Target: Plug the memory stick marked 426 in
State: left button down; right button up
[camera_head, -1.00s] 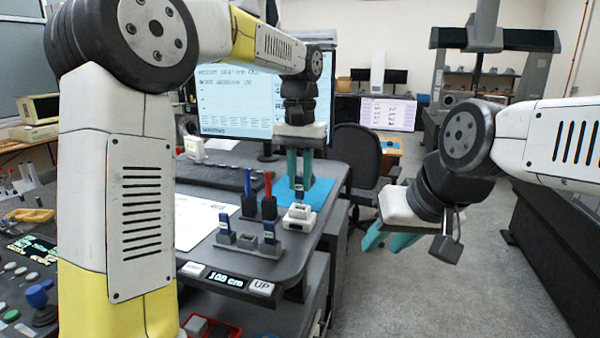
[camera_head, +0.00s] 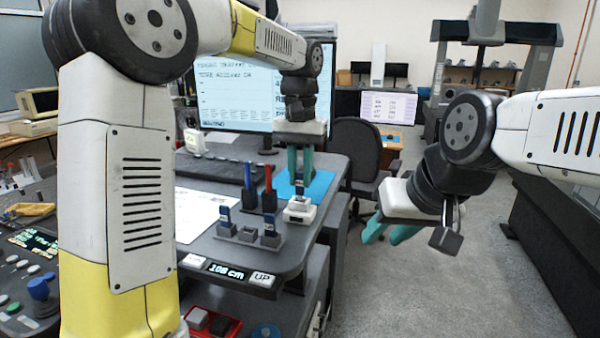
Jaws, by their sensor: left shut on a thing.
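My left gripper (camera_head: 300,172) points straight down with its teal fingers shut on a small dark memory stick (camera_head: 299,187). The stick is upright, directly over a white socket block (camera_head: 299,209) on the desk's right part. I cannot tell whether its lower end touches or enters the block. Its marking is too small to read. A grey holder (camera_head: 247,248) in front holds two other dark blue sticks, one on the left (camera_head: 225,219) and one on the right (camera_head: 268,227). My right gripper (camera_head: 388,231) is open and empty over the floor, right of the desk.
A red pen and a blue pen stand in dark holders (camera_head: 269,202) left of the block. A blue mat (camera_head: 318,185) lies behind it. A monitor (camera_head: 236,90) stands at the back. An office chair (camera_head: 358,150) is right of the desk. White paper (camera_head: 200,212) lies flat left.

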pick_arm(q)
jog(key=shift+f, duration=1.15)
jog(key=c, duration=1.2)
grip_release()
jog(key=shift+r, duration=0.1)
